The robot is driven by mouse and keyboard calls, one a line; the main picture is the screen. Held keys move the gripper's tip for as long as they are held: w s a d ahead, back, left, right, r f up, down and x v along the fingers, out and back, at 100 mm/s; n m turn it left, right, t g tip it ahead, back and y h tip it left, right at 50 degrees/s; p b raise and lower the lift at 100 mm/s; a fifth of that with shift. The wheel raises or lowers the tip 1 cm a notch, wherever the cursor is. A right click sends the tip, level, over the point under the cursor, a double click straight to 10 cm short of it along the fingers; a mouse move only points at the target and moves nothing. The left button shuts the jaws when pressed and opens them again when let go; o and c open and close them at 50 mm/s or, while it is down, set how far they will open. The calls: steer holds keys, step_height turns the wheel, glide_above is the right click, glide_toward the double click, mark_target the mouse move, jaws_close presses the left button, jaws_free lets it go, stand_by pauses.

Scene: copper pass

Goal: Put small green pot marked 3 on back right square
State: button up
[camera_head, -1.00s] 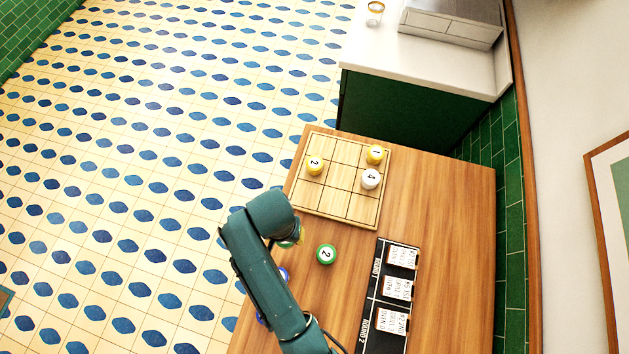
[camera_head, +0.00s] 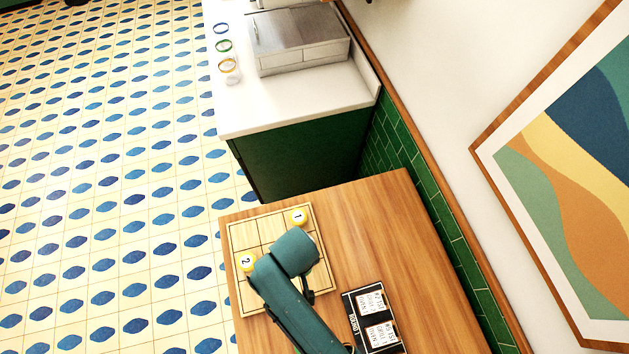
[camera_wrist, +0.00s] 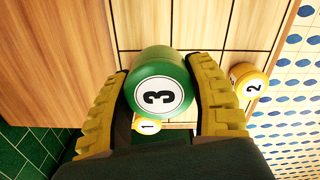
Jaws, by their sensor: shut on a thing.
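The small green pot marked 3 (camera_wrist: 158,88) is between the yellow ridged fingers of my gripper (camera_wrist: 161,70), which is shut on it. In the wrist view its numbered top faces the camera and the board is behind it. The gridded wooden board (camera_head: 249,299) lies on the table under my arm in the head view. A yellow pot marked 1 (camera_head: 298,216) stands on the board's back right corner square as pictured; in the wrist view the green pot partly covers it (camera_wrist: 147,127). My arm hides the gripper and green pot in the head view.
A yellow pot marked 2 (camera_head: 246,261) stands at the board's left side. The white pot marked 4 is not visible now. A black card rack (camera_head: 350,310) lies right of the board. The wooden table (camera_head: 375,225) is clear at the back right. A white counter (camera_head: 290,100) stands behind.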

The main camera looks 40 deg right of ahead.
mark_target(314, 275)
steer(key=shift+m, duration=0.3)
steer(key=s+f, duration=0.1)
steer(key=f, duration=0.2)
steer(key=s+d+f, duration=0.1)
steer(key=f, duration=0.2)
steer(key=s+f, duration=0.1)
steer(key=f, duration=0.3)
steer(key=shift+s+d, duration=0.1)
steer(key=shift+d, duration=0.1)
steer(key=shift+f, duration=0.1)
steer(key=o, duration=1.2)
